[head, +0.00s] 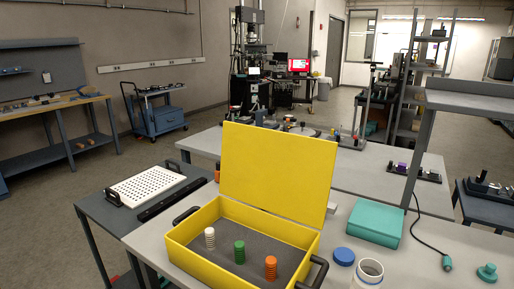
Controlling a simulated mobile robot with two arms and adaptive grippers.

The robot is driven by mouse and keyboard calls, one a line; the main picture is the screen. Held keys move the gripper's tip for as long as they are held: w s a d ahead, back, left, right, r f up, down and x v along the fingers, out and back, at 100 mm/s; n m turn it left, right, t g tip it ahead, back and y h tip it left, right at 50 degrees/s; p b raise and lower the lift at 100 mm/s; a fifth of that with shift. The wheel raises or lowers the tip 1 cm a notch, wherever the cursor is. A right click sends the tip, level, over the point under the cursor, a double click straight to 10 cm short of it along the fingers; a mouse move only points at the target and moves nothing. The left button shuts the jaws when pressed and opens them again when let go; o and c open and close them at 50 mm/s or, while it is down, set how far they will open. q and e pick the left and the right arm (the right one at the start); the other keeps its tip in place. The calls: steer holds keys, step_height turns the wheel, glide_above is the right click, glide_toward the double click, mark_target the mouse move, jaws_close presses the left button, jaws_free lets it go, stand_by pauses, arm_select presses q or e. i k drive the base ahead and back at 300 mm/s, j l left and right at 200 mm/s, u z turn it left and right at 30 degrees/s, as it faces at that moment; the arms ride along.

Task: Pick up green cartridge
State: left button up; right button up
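The green cartridge (239,252) stands upright on the dark grey floor of an open yellow case (192,224), in the head view at lower centre. It is a short ribbed cylinder. A white cartridge (210,238) stands to its left and an orange cartridge (270,267) to its right, both apart from it. The case's lid stands raised at the back. Neither of my grippers shows in this view.
The case has dark handles at its sides. To its right are a teal box (374,222), a blue lid (344,256), a white jar (369,272) and a black cable (424,235). A white perforated tray (147,187) lies at left. The raised lid blocks part of the table behind.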

mark_target(239, 254)
steer(key=i+j+z, duration=0.1)
steer(key=j+z, duration=0.25)
steer(key=z, duration=0.15)
steer(key=i+j+z, duration=0.1)
steer(key=j+z, duration=0.25)
steer(key=z, duration=0.15)
